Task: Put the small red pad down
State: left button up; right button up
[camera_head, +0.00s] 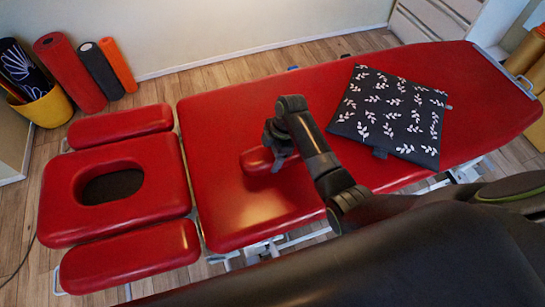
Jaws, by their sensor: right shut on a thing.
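The small red pad (257,162) is a short, rounded red cushion over the middle section of the red treatment table (222,215). My right gripper (277,146) is shut on the pad's right part and covers some of it. Red pad and red table blend, so I cannot tell whether the pad touches the table top or hangs just above it. My right arm reaches in from the lower right. My left gripper is not in view.
A black leaf-patterned cushion (393,115) lies on the table to the right of my arm. The headrest (60,205) with its face hole is at the left. Rolled mats (69,70) and a yellow basket (46,106) stand by the wall. The table's left-middle surface is clear.

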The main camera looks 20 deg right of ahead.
jog(key=shift+f, duration=1.8)
jog(key=shift+f, duration=0.15)
jog(key=o, duration=1.1)
jog(key=shift+c, duration=0.2)
jog(key=v, duration=1.2)
jog(key=shift+r, duration=0.2)
jog(key=shift+s+f, duration=0.1)
jog(key=shift+s, duration=0.05)
